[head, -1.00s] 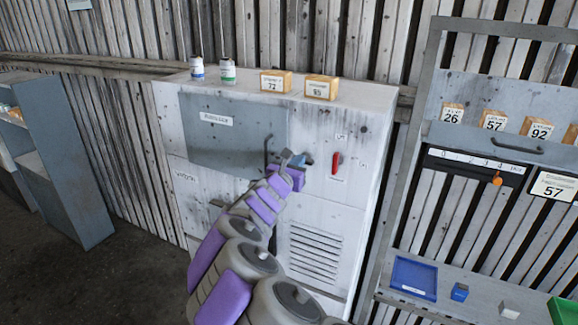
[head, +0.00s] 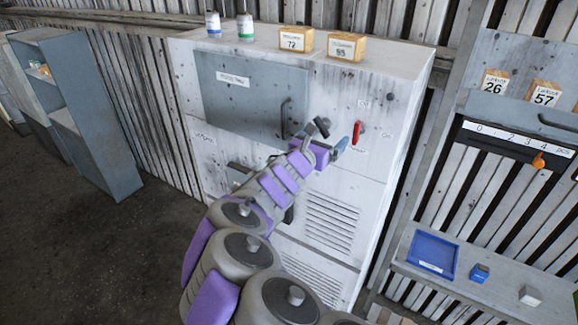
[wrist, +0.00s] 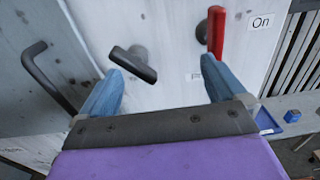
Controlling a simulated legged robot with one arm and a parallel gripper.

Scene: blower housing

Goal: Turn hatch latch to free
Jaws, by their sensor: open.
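The hatch is a grey panel (head: 240,95) on the white housing, with a dark bar handle (head: 286,118) at its right edge; the handle also shows in the wrist view (wrist: 47,76). The hatch latch, a short dark turn handle (wrist: 133,64), sits right of the hatch and lies slanted, down to the right. It also shows in the head view (head: 322,126). My gripper (wrist: 165,76) is open, its blue fingers spread. The latch is ahead of the fingers, nearer the left fingertip; whether they touch cannot be told.
A red lever (wrist: 216,32) beside an "On" label is just beyond my right fingertip; it also shows in the head view (head: 357,132). Two cans and two boxes (head: 295,40) stand on the housing. A shelf with a blue tray (head: 432,254) is at right.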

